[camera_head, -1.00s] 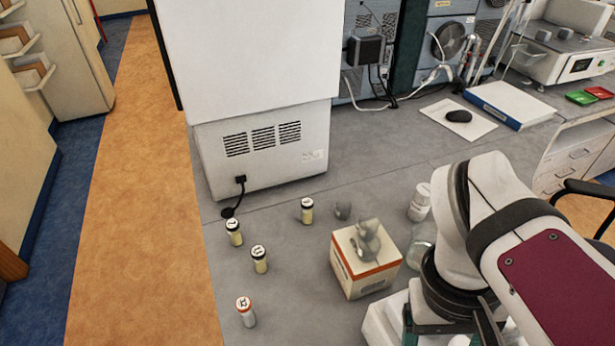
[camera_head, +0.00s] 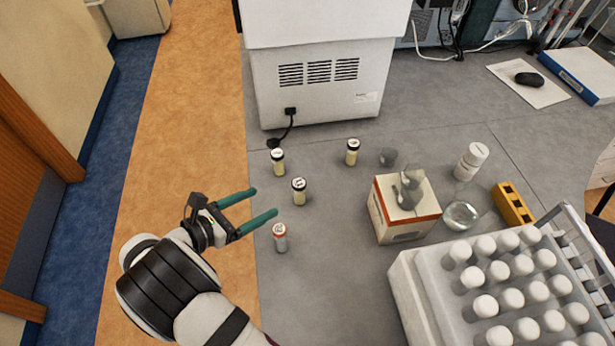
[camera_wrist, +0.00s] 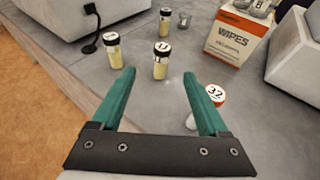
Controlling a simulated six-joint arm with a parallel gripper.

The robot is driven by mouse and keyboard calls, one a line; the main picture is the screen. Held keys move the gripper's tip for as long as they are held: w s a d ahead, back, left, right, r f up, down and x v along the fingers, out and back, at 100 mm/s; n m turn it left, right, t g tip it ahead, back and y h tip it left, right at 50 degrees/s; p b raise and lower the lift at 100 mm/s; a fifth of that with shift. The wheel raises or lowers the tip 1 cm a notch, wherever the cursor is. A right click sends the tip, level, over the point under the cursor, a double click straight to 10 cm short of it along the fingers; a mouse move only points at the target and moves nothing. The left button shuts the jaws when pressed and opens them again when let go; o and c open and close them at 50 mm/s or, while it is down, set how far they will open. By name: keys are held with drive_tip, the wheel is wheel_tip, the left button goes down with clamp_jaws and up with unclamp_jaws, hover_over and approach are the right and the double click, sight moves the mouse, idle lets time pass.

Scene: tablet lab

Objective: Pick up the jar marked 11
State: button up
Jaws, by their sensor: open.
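The jar that appears to be marked 11 (camera_head: 299,194) has pale yellow contents and a dark-rimmed white lid. It stands upright on the grey bench. In the wrist view this jar (camera_wrist: 161,64) is ahead of and between my fingers, its lid label facing the camera. My gripper (camera_head: 264,202) is open and empty, with two green fingers pointing toward the jar from its left. In the wrist view my gripper (camera_wrist: 159,76) has not reached around it; the tips look apart from it.
A jar marked 32 (camera_wrist: 215,96) stands close to my right finger. Another yellow jar (camera_head: 277,162) stands behind left, and one (camera_head: 352,152) farther back. A wipes box (camera_head: 405,218) is to the right. A rack of white-capped vials (camera_head: 425,298) fills the front right.

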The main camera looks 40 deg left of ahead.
sight(299, 192)
drive_tip(key=x, duration=1.5)
drive_tip(key=shift+w+d, duration=0.35)
clamp_jaws()
